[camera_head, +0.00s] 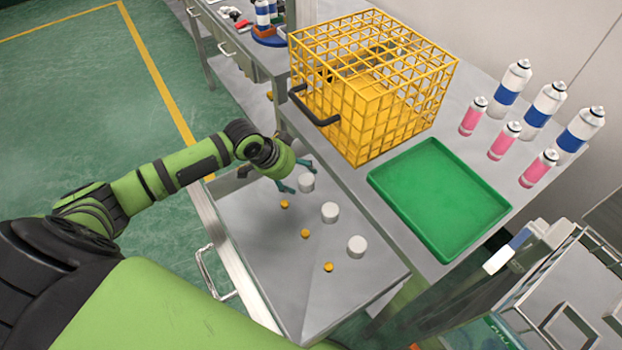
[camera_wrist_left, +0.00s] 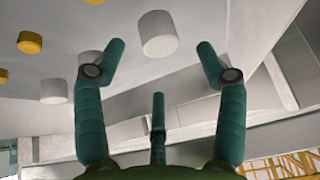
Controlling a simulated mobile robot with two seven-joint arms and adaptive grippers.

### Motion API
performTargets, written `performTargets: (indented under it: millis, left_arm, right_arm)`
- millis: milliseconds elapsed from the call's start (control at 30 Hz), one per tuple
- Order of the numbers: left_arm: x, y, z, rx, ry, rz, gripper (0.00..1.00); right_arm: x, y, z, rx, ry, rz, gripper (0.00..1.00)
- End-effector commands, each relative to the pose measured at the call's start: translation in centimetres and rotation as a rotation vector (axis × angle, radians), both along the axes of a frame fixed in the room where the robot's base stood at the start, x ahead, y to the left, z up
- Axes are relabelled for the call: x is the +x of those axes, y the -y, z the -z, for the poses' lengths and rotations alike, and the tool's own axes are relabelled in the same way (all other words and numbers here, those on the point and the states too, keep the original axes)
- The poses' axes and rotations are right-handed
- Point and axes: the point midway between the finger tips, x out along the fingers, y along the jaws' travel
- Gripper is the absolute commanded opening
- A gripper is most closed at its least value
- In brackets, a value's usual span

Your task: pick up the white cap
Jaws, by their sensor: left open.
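Three white caps stand in the open drawer in the head view: one by my left gripper (camera_head: 306,182), one in the middle (camera_head: 330,212) and one nearest (camera_head: 356,246). My left gripper (camera_head: 297,176) is open and empty beside the farthest cap. In the left wrist view, a white cap (camera_wrist_left: 158,33) sits just beyond and between the open fingertips (camera_wrist_left: 160,50), with no contact visible. Another white cap (camera_wrist_left: 53,91) lies to the left there, and a third (camera_wrist_left: 90,58) is partly hidden by a finger. My right gripper is not in view.
Several small yellow caps (camera_head: 305,234) lie beside the white caps on the drawer floor (camera_head: 283,270). A yellow wire basket (camera_head: 370,85) and a green tray (camera_head: 440,195) stand on the table above the drawer. Several spray cans (camera_head: 547,105) stand at the right.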

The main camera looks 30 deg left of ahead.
Motion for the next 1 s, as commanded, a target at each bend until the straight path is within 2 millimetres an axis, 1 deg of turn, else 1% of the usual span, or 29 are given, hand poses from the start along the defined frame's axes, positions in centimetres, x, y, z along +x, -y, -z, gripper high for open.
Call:
performTargets:
  millis: [167,300,400,600,633,667,767,800,1000]
  left_arm:
    - [1.3,0.8,2.0,-0.001,0.0,-0.002,0.72]
    - [2.0,1.2,3.5,0.0,0.002,-0.002,0.72]
    - [2.1,1.2,3.9,0.002,0.002,-0.001,0.72]
    - [2.2,1.2,3.9,0.002,0.004,-0.001,0.72]
    - [2.2,1.2,3.9,0.002,0.004,-0.001,0.6]
    - [2.2,1.2,3.9,0.002,0.004,-0.001,0.56]
    - [2.2,1.2,3.9,0.002,0.003,-0.002,0.39]
    - [2.2,1.2,3.9,0.002,0.003,-0.002,0.35]
    - [2.2,1.2,3.9,0.002,0.003,-0.002,0.35]
  right_arm:
    - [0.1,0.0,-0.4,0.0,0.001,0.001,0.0]
    - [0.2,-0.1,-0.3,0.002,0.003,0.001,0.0]
    - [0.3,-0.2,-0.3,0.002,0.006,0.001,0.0]
    - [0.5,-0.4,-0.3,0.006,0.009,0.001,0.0]
    - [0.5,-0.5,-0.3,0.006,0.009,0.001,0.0]
    - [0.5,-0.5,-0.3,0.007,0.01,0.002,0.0]
    - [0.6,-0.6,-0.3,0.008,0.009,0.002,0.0]
    - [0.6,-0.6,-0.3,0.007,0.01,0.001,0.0]
    - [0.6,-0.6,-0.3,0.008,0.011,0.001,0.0]
